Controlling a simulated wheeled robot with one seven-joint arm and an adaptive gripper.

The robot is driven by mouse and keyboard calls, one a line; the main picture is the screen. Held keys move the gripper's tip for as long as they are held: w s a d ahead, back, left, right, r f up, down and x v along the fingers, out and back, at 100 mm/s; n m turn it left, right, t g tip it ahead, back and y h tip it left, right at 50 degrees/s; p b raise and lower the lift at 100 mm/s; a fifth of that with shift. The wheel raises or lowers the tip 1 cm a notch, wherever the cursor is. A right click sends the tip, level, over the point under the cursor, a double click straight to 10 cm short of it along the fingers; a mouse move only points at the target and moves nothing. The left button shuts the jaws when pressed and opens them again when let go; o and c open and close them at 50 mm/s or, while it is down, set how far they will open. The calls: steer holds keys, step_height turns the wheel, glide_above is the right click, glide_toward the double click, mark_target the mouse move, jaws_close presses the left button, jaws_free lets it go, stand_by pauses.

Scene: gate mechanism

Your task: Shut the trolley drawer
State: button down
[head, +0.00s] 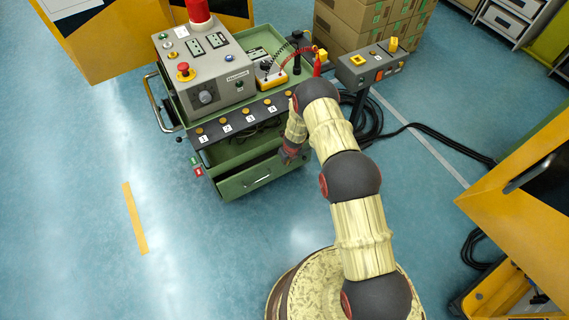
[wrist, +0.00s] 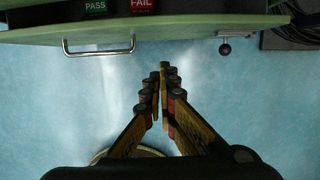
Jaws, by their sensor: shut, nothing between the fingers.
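The green trolley (head: 222,148) stands at upper centre in the head view. Its drawer (head: 246,178) is open at the front, with part of the inside showing above the front panel and a bar handle (head: 257,183). In the wrist view a green panel edge (wrist: 190,28) with a metal bar handle (wrist: 98,48) crosses the top, seemingly the drawer front. My gripper (head: 287,153) is at the drawer's right end in the head view, partly hidden by my arm. In the wrist view its fingers (wrist: 162,78) are together and empty, below the panel in the picture; contact is not visible.
A control box (head: 218,75) with a red lamp sits on the trolley. A pedestal switch box (head: 365,65) and black cables (head: 425,130) lie right of it. Cartons (head: 365,22) stand behind. A yellow cabinet (head: 525,200) is at right. Floor in front and left is clear.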

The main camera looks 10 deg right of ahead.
steer(key=d+r, duration=0.4)
steer(key=d, duration=0.2)
steer(key=w+a+f+b, duration=0.2)
steer(key=w+f+b, duration=0.2)
steer(key=f, duration=0.5)
steer(key=shift+w+a+f+b, duration=0.2)
steer(key=shift+w+f+b, duration=0.2)
steer(key=shift+w, duration=0.7)
